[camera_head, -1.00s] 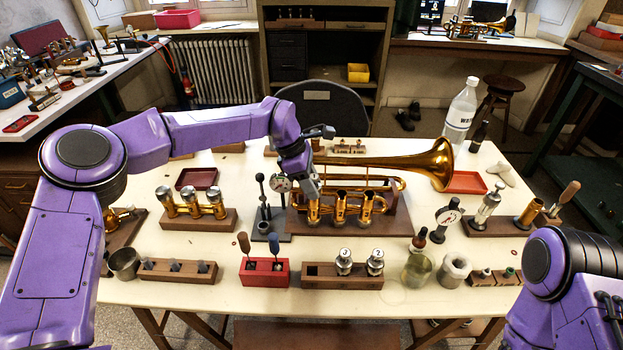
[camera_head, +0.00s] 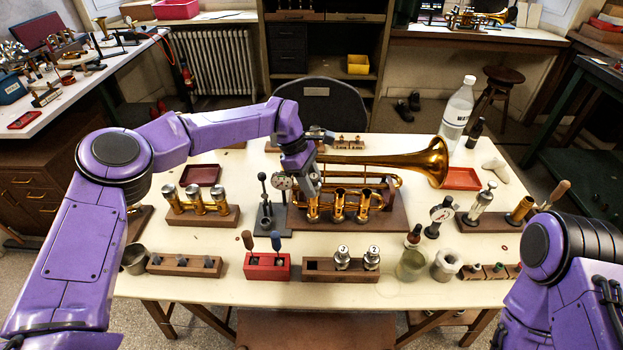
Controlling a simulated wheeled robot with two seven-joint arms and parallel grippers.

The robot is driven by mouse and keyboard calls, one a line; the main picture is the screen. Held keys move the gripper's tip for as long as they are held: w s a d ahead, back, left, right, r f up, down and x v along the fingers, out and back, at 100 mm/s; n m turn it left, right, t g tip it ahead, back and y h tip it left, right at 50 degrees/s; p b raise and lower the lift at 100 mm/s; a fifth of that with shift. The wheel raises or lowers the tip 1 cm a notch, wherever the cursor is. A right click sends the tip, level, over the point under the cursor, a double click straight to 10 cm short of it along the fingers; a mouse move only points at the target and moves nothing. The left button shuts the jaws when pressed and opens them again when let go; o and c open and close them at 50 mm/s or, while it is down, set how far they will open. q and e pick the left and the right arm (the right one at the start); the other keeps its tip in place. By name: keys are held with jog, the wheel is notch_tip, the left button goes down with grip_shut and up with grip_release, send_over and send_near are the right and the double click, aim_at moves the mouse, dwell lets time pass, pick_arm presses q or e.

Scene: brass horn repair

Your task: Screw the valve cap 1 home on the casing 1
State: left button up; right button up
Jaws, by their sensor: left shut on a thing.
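The brass horn (camera_head: 400,163) lies on a wooden base (camera_head: 390,222) at the middle of the table, its bell to the right. Its valve casings stand upright in a row; the middle one (camera_head: 338,207) and the right one (camera_head: 363,206) show open tops. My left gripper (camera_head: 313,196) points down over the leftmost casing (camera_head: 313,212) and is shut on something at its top. The valve cap itself is hidden by the fingers, so I cannot tell how it sits. My right arm is at the lower right; its gripper is out of view.
A dial gauge stand (camera_head: 272,213) is close left of the horn base. In front are a red block (camera_head: 267,268) with screwdrivers and a wooden rack (camera_head: 318,275) with two numbered valves. A bottle (camera_head: 457,110) stands behind the bell.

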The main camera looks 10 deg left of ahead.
pick_arm(q)
jog(key=shift+w+r, duration=0.1)
jog(key=shift+r, duration=0.1)
jog(key=shift+r+m+p, duration=0.1)
jog(key=shift+m+p, duration=0.3)
jog(key=shift+p, duration=0.1)
jog(key=shift+m+g+p, duration=0.4)
jog(key=shift+m, duration=0.3)
jog(key=shift+w+d+m+y, duration=0.1)
jog(key=shift+m+y, duration=0.2)
jog(key=shift+m, duration=0.2)
jog(key=shift+m+g+p, duration=0.3)
jog(key=shift+m+g, duration=0.1)
jog(key=shift+m, duration=0.6)
jog(key=o, duration=1.3)
jog(key=shift+f, duration=0.2)
jog(key=shift+c, duration=0.2)
